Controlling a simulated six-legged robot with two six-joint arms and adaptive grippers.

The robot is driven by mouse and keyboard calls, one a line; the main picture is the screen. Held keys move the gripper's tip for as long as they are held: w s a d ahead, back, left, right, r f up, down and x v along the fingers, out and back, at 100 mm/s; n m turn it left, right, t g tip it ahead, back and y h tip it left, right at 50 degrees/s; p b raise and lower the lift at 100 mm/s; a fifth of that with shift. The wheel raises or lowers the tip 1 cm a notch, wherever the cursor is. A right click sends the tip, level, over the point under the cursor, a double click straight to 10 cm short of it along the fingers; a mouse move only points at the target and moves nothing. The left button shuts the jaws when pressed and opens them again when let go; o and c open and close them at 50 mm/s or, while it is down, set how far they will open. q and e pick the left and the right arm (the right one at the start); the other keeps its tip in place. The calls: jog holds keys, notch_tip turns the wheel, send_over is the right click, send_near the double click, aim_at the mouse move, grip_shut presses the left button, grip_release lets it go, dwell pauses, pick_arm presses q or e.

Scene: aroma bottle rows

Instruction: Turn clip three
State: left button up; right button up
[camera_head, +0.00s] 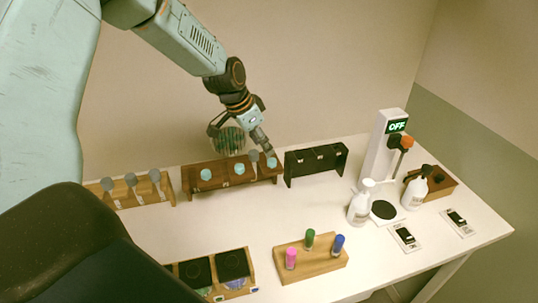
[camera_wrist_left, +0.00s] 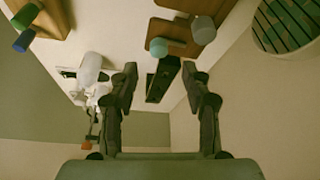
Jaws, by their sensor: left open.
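My left gripper (camera_head: 262,152) is open and empty, above the right end of a brown wooden rack (camera_head: 222,184) at the back of the table. The rack carries a row of light-blue round pieces: a left one (camera_head: 206,174), a middle one (camera_head: 239,168) and a right one (camera_head: 271,162). The gripper's fingers are close to the right piece; I cannot tell whether they touch it. In the left wrist view the open fingers (camera_wrist_left: 160,76) point up the picture, with a blue piece (camera_wrist_left: 158,47) and a grey knob (camera_wrist_left: 203,29) beyond them. No part is clearly marked as a clip. My right gripper is not in view.
A black stand (camera_head: 316,161) is right of the brown rack. A wooden rack with grey knobs (camera_head: 131,180) is left. The table middle is clear.

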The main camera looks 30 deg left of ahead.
aim_at(272, 159)
pick_arm(q)
jog(key=b+x, duration=0.1)
jog(key=x, duration=0.6)
jog(key=shift+w+d, duration=0.1)
jog(key=shift+d, duration=0.05)
jog(key=shift+s+r, duration=0.25)
jog(key=shift+s, duration=0.15)
jog(key=shift+w+f, duration=0.2)
jog(key=shift+w, duration=0.25)
jog(key=c, duration=0.5)
jog(key=shift+s+r, duration=0.1)
jog(key=shift+s, duration=0.05)
grip_shut()
